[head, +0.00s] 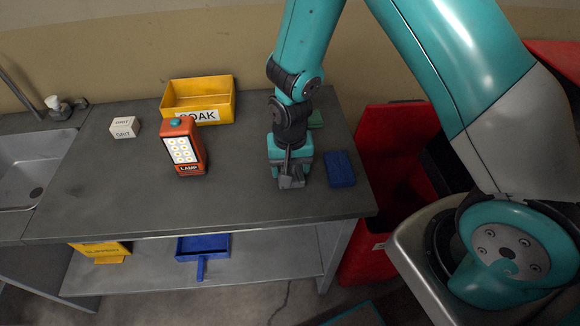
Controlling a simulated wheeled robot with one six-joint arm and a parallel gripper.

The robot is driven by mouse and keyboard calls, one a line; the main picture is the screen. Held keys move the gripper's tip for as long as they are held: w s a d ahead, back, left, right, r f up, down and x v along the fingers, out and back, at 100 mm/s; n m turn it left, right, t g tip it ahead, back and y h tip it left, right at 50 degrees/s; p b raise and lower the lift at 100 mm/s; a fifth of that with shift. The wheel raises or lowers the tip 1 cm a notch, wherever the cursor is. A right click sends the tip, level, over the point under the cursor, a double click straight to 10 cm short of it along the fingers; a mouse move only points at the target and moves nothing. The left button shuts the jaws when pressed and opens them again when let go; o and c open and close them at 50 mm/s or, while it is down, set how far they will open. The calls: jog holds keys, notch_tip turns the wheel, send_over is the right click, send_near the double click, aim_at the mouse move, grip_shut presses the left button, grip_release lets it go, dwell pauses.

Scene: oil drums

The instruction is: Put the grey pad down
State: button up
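My gripper (290,174) points down over the right part of the grey worktop (240,214). A small grey block, which looks like the grey pad (294,184), is at its fingertips, with a dark finger in front of it. The fingers appear closed on the pad. The pad is at or just above the worktop; I cannot tell whether it touches. The gripper hides part of the pad.
A blue pad (340,169) lies close to the right of my gripper, and a green item (316,119) is partly hidden behind it. An orange lamp (187,150), a yellow bin (198,99) and a white box (124,127) stand left. The front middle of the worktop is clear.

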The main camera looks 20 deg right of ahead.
jog(key=shift+f, duration=0.45)
jog(key=shift+f, duration=0.15)
jog(key=shift+f, duration=0.15)
jog(key=o, duration=1)
jog(key=shift+c, duration=0.2)
jog(key=shift+s, duration=0.1)
